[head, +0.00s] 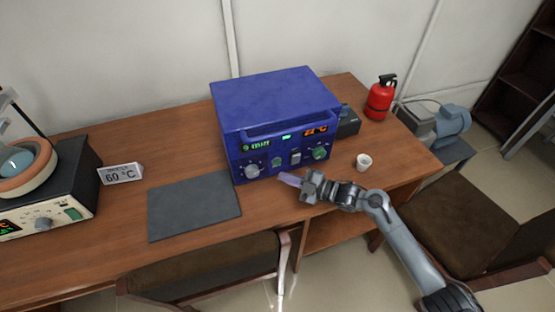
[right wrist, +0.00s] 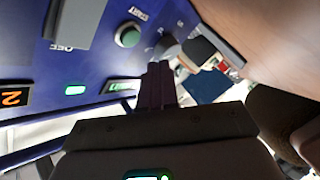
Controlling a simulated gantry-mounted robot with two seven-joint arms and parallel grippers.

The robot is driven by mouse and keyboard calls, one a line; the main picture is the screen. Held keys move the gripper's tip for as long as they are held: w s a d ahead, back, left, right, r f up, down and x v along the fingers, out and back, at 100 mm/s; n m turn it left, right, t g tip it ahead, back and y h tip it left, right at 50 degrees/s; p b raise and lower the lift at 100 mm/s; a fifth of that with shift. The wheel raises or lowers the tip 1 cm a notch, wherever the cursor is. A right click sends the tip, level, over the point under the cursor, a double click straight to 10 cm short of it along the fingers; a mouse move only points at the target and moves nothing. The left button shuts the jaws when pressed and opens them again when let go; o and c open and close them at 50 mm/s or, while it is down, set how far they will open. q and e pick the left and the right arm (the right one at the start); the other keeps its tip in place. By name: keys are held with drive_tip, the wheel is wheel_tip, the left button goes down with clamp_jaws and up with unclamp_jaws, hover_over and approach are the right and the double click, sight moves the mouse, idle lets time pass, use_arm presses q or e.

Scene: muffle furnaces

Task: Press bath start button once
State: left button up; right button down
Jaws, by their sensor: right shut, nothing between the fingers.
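A blue boxy unit (head: 275,115) stands mid-table with a front panel of knobs, a switch and displays. Its round green button (head: 277,161), labelled START, shows in the right wrist view (right wrist: 127,37). My right gripper (head: 287,179) is shut and empty, just in front of and below the blue unit's panel. In the right wrist view its fingertips (right wrist: 157,75) appear close to the START button, without visible contact. My left gripper is out of view.
A 60 °C sign (head: 121,173) and a dark grey mat (head: 194,207) lie between the devices. A red extinguisher (head: 380,97) stands at the back right. Chairs (head: 205,268) stand along the table's front.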

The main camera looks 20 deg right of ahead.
drive_tip(key=shift+s+r+p, duration=0.1)
drive_tip(key=shift+s+p, duration=0.55)
drive_tip(key=shift+s, duration=0.5)
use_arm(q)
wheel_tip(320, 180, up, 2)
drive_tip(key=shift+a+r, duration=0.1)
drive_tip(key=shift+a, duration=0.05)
use_arm(e)
drive_tip(key=shift+s, duration=0.15)
